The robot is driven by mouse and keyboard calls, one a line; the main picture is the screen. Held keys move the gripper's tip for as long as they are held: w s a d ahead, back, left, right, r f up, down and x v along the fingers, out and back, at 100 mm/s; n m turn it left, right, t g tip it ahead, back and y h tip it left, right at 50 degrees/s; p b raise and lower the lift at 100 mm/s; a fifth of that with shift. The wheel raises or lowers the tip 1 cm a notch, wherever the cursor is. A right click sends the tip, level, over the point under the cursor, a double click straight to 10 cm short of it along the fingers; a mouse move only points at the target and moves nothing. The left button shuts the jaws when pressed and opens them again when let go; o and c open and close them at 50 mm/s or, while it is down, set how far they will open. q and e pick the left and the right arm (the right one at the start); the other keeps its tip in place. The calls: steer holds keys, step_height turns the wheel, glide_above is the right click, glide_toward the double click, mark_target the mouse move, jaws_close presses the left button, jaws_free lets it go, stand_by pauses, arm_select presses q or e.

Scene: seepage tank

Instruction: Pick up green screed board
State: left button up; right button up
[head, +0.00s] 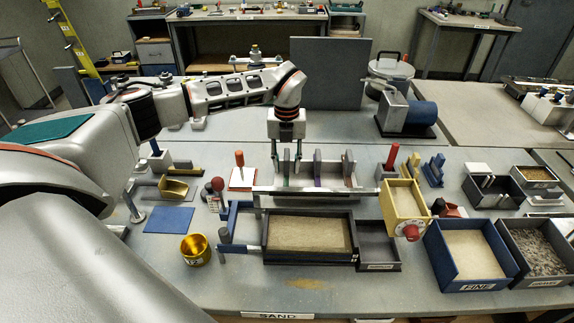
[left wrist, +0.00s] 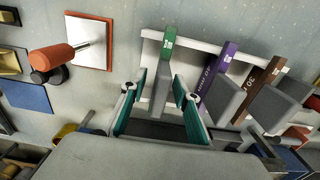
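The green screed board (left wrist: 167,52) has a green labelled strip and a grey plate, and stands in a pale rack (left wrist: 210,47). In the left wrist view my left gripper (left wrist: 156,90) has its two teal-lined fingers apart, one on each side of the green board's grey plate, with gaps showing. In the head view my left gripper (head: 286,158) points down over the rack from behind, and partly hides the green board. A purple board (left wrist: 221,72) and a brown board (left wrist: 262,88) stand to the right in the same rack. My right gripper is not in view.
In front are a sand-filled box (head: 308,234), a yellow box (head: 403,203) with a red knob and a yellow cup (head: 196,249). A blue motor unit (head: 410,113) stands behind at right.

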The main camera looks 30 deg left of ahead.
arm_select(q)
steer(key=shift+f, duration=0.9)
jaws_close()
steer(key=shift+w, duration=0.1)
step_height(320, 180, up, 20)
steer(key=b, duration=0.1)
